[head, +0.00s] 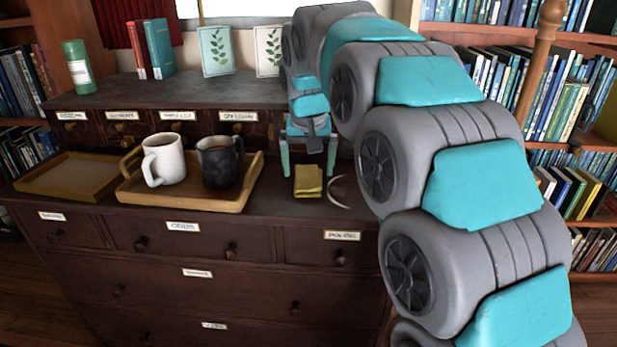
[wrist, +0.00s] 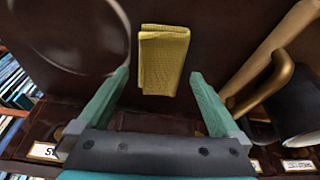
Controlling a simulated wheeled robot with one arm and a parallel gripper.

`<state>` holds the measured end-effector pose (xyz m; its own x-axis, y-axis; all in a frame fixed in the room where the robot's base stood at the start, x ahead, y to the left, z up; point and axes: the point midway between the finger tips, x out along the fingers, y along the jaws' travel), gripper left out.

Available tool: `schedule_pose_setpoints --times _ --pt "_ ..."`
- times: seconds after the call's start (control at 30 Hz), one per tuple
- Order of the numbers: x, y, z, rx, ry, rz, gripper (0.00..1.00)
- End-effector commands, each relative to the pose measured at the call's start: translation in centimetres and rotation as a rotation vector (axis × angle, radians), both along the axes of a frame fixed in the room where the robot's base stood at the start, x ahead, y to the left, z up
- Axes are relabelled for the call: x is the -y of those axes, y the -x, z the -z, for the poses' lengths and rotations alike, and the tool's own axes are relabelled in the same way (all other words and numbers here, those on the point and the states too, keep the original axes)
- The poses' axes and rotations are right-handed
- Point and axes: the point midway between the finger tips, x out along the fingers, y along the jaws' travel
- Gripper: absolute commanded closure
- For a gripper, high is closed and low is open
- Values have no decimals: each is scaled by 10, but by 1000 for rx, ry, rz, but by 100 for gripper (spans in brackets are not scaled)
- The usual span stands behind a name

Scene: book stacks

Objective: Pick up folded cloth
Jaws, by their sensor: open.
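The folded cloth (head: 308,181) is a small yellow rectangle lying flat on the dark dresser top, right of the wooden tray. In the wrist view the cloth (wrist: 163,60) lies ahead of the fingertips, roughly centred between them. My gripper (head: 308,172) is open, with its two teal fingers pointing down above and behind the cloth. In the wrist view my gripper (wrist: 160,75) shows a finger on each side, apart from the cloth, with nothing between them.
A wooden tray (head: 247,192) holding a white mug (head: 164,160) and a black mug (head: 219,163) stands just left of the cloth. A pale ring-shaped object (head: 338,194) lies close on its right, partly hidden by my arm. A second tray (head: 35,187) is farther left.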

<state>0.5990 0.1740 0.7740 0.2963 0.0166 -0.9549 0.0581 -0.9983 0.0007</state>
Motion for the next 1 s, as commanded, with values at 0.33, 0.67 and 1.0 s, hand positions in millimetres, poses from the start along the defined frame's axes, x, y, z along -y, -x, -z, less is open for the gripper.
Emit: schedule_pose_setpoints --times 0.33,0.67,1.0 --pt "0 -6 21 -1 0 0 0" --pt "0 -6 21 -1 0 0 33" --pt "0 -6 21 -1 0 0 71"
